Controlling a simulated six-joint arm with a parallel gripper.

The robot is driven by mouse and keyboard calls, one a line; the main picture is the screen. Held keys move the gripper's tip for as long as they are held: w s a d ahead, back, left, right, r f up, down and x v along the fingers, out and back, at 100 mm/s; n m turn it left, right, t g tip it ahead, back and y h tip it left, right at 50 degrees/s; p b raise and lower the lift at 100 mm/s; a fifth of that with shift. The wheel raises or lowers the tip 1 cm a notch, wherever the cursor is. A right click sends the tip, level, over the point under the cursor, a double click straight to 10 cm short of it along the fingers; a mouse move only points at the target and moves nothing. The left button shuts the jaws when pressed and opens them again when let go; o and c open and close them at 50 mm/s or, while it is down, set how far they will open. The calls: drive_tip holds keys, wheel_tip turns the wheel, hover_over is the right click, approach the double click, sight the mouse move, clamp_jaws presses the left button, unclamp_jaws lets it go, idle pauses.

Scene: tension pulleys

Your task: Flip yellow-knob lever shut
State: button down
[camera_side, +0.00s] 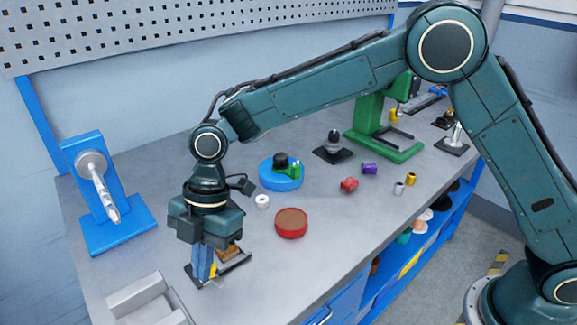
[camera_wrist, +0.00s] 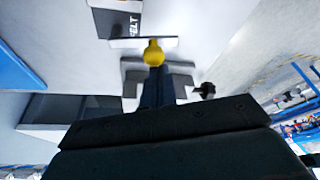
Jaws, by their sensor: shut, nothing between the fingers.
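The yellow knob (camera_side: 213,270) of the lever shows beside my fingers in the side view, low at the front left of the bench. In the wrist view the yellow knob (camera_wrist: 153,53) is right at the end of my fingers; I cannot tell whether they touch. My gripper (camera_side: 201,277) points down and is shut with nothing between its blue fingers; it also shows in the wrist view (camera_wrist: 156,72). The lever's arm is mostly hidden by my gripper. Its dark base plate (camera_side: 236,265) lies on the bench, with a brown block (camera_side: 231,252) on it.
A grey metal block (camera_side: 138,294) stands front left, and a blue stand (camera_side: 117,231) with a silver handle stands at the left. A red round dish (camera_side: 291,224), a white ring (camera_side: 262,201) and a blue round base (camera_side: 280,181) are to the right. Bench between is clear.

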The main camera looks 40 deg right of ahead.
drive_tip(key=shift+d+n, duration=0.3)
drive_tip(key=shift+n, duration=0.2)
drive_tip(key=n, duration=0.1)
drive_tip(key=d+n+g, duration=0.1)
drive_tip(key=d+n+h, duration=0.1)
drive_tip(key=n, duration=0.1)
drive_tip(key=shift+w+g, duration=0.25)
drive_tip(key=shift+g, duration=0.05)
drive_tip(key=n, duration=0.2)
drive_tip(key=w+d+n+h, duration=0.1)
drive_tip(key=n, duration=0.1)
drive_tip(key=d+n, duration=0.1)
drive_tip(key=shift+w+n+g+h, duration=0.25)
drive_tip(key=shift+n+g+h, duration=0.15)
drive_tip(key=shift+w, duration=0.15)
drive_tip(key=shift+w+d, duration=0.35)
drive_tip(key=shift+w, duration=0.2)
drive_tip(key=shift+w+d, duration=0.1)
drive_tip(key=shift+w, duration=0.15)
drive_tip(key=shift+s, duration=0.25)
